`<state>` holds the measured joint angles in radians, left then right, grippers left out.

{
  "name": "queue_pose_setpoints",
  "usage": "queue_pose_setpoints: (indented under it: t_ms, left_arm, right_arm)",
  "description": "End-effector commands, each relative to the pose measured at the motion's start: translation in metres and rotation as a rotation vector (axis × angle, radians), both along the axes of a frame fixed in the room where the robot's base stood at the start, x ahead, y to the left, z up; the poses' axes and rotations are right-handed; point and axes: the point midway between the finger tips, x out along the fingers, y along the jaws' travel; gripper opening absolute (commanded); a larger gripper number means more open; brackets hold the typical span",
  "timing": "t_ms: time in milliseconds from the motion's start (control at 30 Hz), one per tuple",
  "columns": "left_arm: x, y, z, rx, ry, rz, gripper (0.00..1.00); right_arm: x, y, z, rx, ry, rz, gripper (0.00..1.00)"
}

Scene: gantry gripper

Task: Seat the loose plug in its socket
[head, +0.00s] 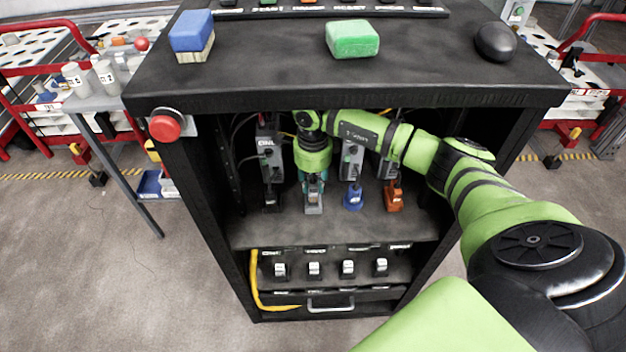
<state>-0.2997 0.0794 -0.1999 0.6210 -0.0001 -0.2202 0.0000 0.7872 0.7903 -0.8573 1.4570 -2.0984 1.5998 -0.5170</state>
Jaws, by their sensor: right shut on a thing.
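My right arm reaches from the right into the black cabinet (330,232). My right gripper (313,182) points down there, shut on a grey plug (313,203) low over the shelf. The fingers are small and partly hidden by the wrist. A black plug (271,200) stands to its left; a blue plug (353,200) and an orange plug (393,200) stand to its right. I cannot tell whether the grey plug sits fully in a socket; its lower end is too small to read. My left gripper is not in view.
The cabinet top holds a blue sponge-like block (191,32), a green block (352,39) and a black knob (495,42). A red button (165,127) is on the left front corner. Grey units (352,158) hang behind the plugs. Below are several switches (314,269) and a yellow cable (255,285).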

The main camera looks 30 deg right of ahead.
Motion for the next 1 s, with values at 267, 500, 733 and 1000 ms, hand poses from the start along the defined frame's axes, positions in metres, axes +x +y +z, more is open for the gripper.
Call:
queue_pose_setpoints:
  t_ms: [267, 500, 733, 1000]
  left_arm:
    - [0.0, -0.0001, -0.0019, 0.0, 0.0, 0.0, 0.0]
    - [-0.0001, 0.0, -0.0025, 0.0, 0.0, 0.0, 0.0]
    - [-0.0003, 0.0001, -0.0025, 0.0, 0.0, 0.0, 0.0]
    - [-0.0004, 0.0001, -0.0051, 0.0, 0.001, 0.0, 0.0]
  right_arm:
    - [0.0, 0.0002, -0.0005, 0.001, 0.0, 0.006, 0.0]
    - [-0.0002, 0.0005, 0.0, 0.003, 0.002, 0.012, 0.0]
    - [-0.0002, 0.0004, 0.0001, 0.002, 0.001, 0.011, 0.0]
    - [0.0002, -0.0002, 0.0001, 0.001, 0.0, 0.011, 0.0]
